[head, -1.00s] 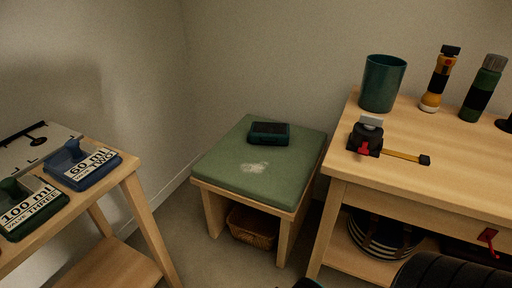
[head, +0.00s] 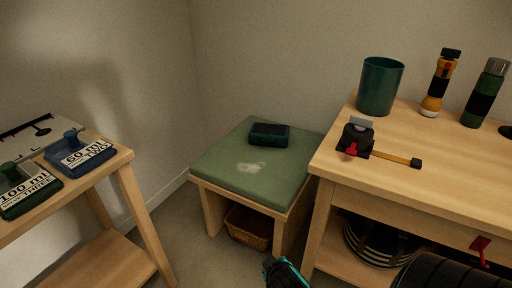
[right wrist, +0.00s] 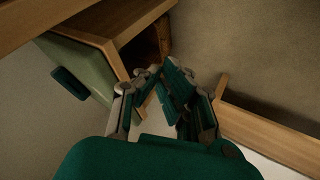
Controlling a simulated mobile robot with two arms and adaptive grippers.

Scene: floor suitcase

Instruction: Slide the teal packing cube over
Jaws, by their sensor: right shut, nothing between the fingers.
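The teal packing cube (head: 269,134), as I take it, is a small dark teal box lying flat on the green cushion of a low wooden stool, toward the cushion's back edge. In the right wrist view the same dark teal box (right wrist: 70,83) shows on the cushion at the left. My right gripper (head: 284,274) shows at the bottom edge of the head view, in front of and below the stool, well apart from the box. In the right wrist view my right gripper (right wrist: 158,78) has its fingers together with nothing between them. My left gripper is not in view.
The stool's cushion (head: 215,170) has a pale patch in front of the box. A wicker basket (head: 249,228) sits under it. A side table (head: 122,163) stands left.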

